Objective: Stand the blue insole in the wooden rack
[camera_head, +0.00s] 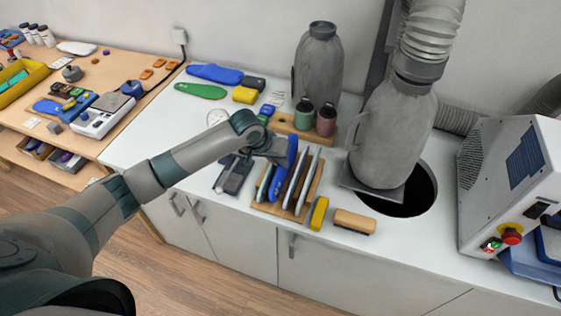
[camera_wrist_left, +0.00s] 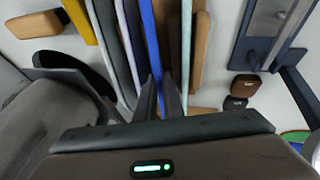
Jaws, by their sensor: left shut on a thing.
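The wooden rack (camera_head: 283,211) stands on the white counter in the middle of the head view, with several insoles upright in it. My left gripper (camera_head: 275,147) is at the rack's far side, shut on the blue insole. In the left wrist view the blue insole (camera_wrist_left: 151,45) runs upright between the two dark fingers (camera_wrist_left: 163,95). Its bottom edge is hidden, so I cannot tell whether it rests on the rack's base. My right gripper is out of view.
A yellow block (camera_head: 319,214) and a wooden brush (camera_head: 355,221) lie right of the rack. A dark grey device (camera_head: 235,174) is left of it. Green and maroon jars (camera_head: 304,114) stand behind. A large grey bottle-shaped piece (camera_head: 393,135) stands by a round hole.

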